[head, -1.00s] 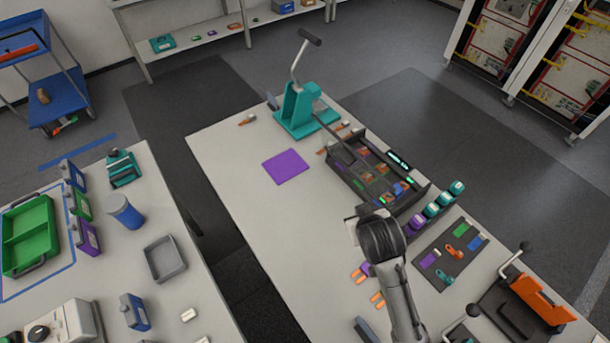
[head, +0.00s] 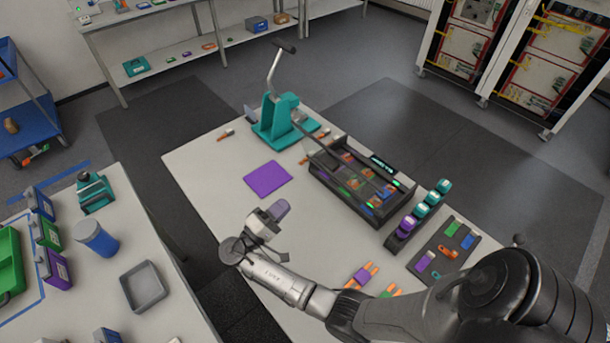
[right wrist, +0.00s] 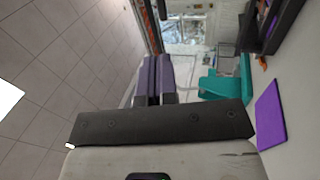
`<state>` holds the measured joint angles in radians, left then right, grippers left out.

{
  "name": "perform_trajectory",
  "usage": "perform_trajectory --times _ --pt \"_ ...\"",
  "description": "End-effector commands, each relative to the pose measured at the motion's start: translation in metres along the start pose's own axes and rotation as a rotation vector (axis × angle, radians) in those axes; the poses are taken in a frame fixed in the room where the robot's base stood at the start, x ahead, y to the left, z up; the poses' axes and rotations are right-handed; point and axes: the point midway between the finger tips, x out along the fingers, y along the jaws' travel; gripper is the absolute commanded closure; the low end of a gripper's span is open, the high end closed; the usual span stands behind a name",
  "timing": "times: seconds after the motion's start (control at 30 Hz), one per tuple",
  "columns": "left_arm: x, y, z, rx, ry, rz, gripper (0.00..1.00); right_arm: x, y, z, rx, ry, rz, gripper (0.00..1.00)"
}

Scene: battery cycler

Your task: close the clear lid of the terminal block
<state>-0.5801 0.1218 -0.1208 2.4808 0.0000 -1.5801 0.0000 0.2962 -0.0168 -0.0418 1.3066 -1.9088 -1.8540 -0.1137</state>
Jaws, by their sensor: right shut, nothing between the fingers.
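The terminal block appears as a long dark box (head: 385,214) with orange, blue and green parts inside, in the middle of the table in the head view. Its clear lid is hard to make out, and I cannot tell its angle. My right gripper (head: 281,209) is shut and empty, to the left of the box and apart from it, above the pale table near its left edge. In the right wrist view the two purple-grey fingers (right wrist: 158,80) lie together, and part of a dark box (right wrist: 270,28) shows at the upper right. My left gripper is not in view.
A purple mat (head: 268,179) lies between my right gripper and a teal lever press (head: 277,122). A rack of teal and purple pieces (head: 405,228) stands right of the box, beside a dark tray (head: 424,270).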

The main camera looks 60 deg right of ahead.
Motion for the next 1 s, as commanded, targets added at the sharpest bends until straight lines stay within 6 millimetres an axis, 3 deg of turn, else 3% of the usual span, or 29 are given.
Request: perform_trajectory --times 0.27,0.7,1.0 --pt "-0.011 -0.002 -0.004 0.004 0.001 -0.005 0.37 0.029 0.004 0.004 -0.023 -0.022 0.008 1.00" --pt "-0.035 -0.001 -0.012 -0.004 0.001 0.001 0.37 0.108 0.005 0.006 -0.022 -0.022 0.007 1.00" --pt "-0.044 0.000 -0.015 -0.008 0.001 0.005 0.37 0.136 0.003 0.006 -0.023 -0.021 0.005 1.00"
